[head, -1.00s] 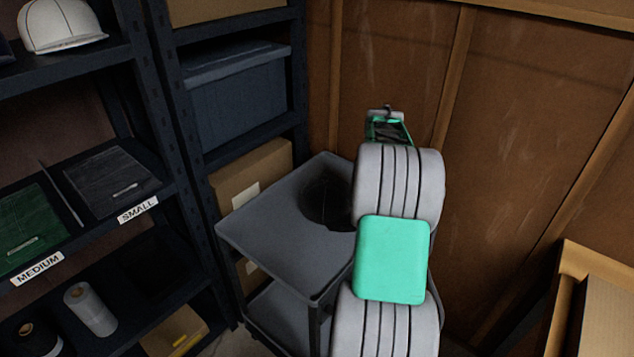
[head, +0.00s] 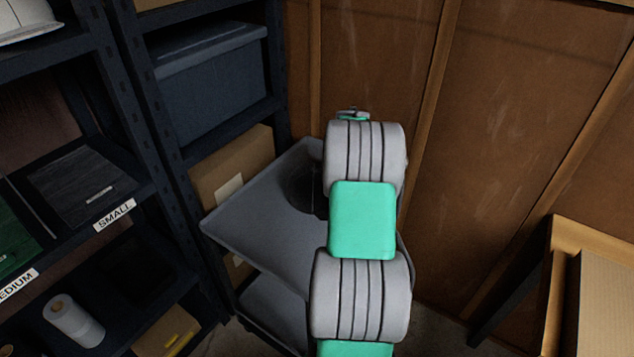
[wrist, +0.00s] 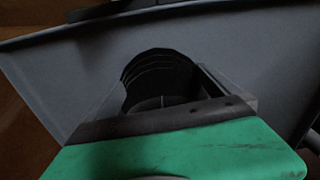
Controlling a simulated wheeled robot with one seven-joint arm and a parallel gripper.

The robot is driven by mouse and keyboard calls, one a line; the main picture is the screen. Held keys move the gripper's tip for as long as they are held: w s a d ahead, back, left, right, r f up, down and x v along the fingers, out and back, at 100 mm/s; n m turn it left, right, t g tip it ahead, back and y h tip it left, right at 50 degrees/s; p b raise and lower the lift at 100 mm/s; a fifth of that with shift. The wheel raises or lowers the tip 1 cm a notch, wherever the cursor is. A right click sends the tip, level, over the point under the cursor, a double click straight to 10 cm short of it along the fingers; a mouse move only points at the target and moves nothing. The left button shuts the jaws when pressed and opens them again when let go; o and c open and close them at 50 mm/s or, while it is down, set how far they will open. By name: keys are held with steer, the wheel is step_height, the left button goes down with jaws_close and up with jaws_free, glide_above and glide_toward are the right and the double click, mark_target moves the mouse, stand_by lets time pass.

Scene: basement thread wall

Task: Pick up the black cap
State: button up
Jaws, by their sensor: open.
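The black cap (head: 304,186) lies on the top tray of a grey cart (head: 252,232). My arm covers its right side in the head view. In the wrist view the cap (wrist: 160,75) shows between the fingers of my gripper (wrist: 167,92), its dark rounded crown beyond the green gripper body. The fingers are apart, one on each side of the cap in the picture. I cannot tell whether they touch it. In the head view my gripper is mostly hidden behind my arm.
A dark shelf rack stands at left with folded clothes (head: 82,180), a white roll (head: 73,320) and a blue-grey bin (head: 212,80). A cardboard box (head: 232,165) sits beside the cart. A brown wooden wall (head: 510,110) is behind; a wooden crate (head: 550,290) stands at right.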

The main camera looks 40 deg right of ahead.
steer(key=shift+c, duration=0.4)
steer(key=c, duration=1.3)
steer(key=shift+r, duration=0.15)
